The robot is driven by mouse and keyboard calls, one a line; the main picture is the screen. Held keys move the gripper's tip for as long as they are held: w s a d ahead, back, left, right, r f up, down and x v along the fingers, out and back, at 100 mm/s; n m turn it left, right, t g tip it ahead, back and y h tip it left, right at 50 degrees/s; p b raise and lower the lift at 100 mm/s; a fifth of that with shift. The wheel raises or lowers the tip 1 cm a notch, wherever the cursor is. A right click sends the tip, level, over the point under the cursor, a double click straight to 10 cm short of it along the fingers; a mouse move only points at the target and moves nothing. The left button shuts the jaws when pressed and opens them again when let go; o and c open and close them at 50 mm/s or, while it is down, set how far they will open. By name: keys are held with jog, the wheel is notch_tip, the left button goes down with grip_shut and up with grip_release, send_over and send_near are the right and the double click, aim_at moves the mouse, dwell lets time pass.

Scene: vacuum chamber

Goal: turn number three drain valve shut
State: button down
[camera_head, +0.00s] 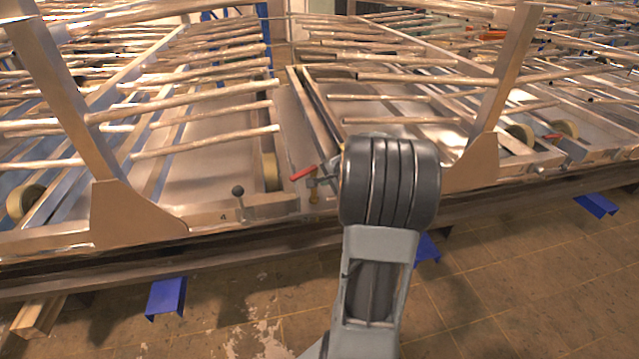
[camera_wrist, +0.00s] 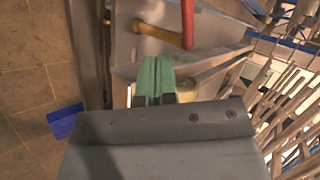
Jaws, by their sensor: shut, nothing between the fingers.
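A valve with a red lever handle (camera_head: 302,173) and a brass body (camera_head: 313,190) sits at the front edge of the metal frame, just left of my arm in the head view. I cannot read a number on this valve. My gripper (camera_wrist: 157,66) has green fingers, which are shut with nothing between them. They look apart from the red bar. In the head view my black wrist hides the gripper.
Slanted metal posts (camera_head: 62,95) and rows of rods (camera_head: 205,100) flank the area. Blue brackets (camera_head: 166,297) jut out below the frame. The tiled floor in front is open.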

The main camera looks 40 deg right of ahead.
aim_at(304, 173)
jog(key=w+f, duration=0.5)
jog(key=w, duration=0.4)
jog(key=shift+w+a+b, duration=0.35)
jog(key=shift+a, duration=0.05)
